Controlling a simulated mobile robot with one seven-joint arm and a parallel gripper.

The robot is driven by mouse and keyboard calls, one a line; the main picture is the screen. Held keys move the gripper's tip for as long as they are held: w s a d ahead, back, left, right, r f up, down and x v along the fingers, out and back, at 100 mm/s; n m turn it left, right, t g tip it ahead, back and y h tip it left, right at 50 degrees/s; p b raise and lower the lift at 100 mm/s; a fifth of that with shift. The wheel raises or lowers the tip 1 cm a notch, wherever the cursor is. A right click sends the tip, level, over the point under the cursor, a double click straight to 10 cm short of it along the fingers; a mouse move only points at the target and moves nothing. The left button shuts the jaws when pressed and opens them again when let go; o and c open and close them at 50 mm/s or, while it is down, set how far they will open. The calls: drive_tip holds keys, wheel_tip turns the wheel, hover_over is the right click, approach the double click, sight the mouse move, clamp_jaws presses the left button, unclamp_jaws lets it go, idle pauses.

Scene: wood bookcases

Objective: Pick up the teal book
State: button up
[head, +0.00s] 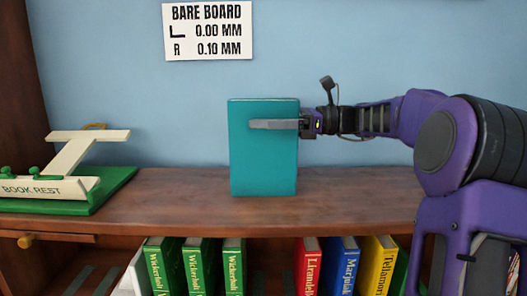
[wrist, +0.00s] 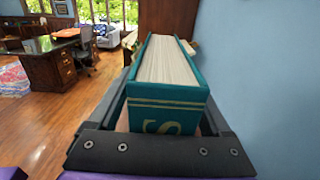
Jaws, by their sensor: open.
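The teal book (head: 264,165) stands upright on the bookcase's wooden top in the head view, its broad face toward me. My gripper (head: 252,124) reaches in from the right, with one finger across the upper part of that face. The wrist view shows the book (wrist: 167,103) from its end, pale pages up, between the two fingers of my gripper (wrist: 165,72). The jaws are open, with one finger on each side of the book. The far finger is hidden behind the book in the head view.
A white and green book rest (head: 98,190) stands at left on the wooden top (head: 345,190). Below it, several green, red, blue and yellow books (head: 310,270) stand on a shelf. A blue wall (head: 350,50) with a paper sign (head: 208,31) is close behind.

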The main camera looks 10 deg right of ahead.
clamp_jaws()
idle(0.3)
drive_tip(key=shift+r, duration=0.1)
idle(1.0)
